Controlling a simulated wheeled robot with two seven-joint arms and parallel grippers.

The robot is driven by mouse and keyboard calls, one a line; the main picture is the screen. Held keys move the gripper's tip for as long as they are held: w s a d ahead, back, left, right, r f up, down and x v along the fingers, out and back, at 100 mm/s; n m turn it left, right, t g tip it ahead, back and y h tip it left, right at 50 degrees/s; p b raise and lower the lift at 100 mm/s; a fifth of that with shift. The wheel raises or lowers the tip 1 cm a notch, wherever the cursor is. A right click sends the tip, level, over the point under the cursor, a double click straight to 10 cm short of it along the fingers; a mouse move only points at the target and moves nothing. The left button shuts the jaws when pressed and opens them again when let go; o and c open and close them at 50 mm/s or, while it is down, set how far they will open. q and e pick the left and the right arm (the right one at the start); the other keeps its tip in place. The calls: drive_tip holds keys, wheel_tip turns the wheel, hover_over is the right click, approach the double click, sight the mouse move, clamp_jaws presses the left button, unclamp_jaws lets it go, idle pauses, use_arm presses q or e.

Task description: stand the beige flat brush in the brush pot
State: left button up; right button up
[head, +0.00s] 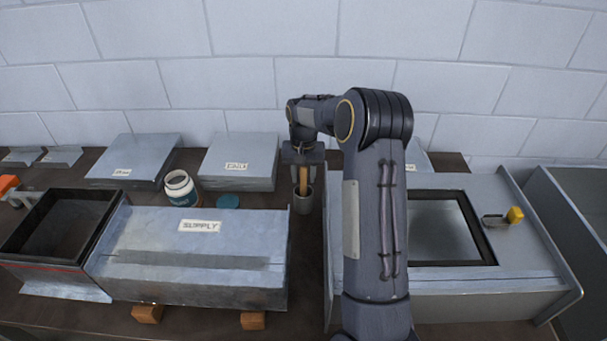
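The beige flat brush (303,180) stands roughly upright, with its lower end hidden inside the brush pot (304,203). The pot is a small grey cylinder on the dark bench, between the supply duct and the large grey unit on the right. My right gripper (303,174) reaches down from above, its fingers on either side of the upper part of the brush. It looks shut on the brush, just above the pot's rim. Whether the brush touches the pot's bottom is hidden. My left gripper is out of view.
The duct marked SUPPLY (190,252) lies close left of the pot. A white jar (181,188) and a teal lid (228,202) are behind it. A grey box (240,160) stands behind left of the pot.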

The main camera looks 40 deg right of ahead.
drive_tip(key=shift+o, duration=0.7)
wheel_tip(320, 180, up, 7)
drive_tip(key=p, duration=0.4)
drive_tip(key=shift+p, duration=0.4)
drive_tip(key=shift+r, duration=0.45)
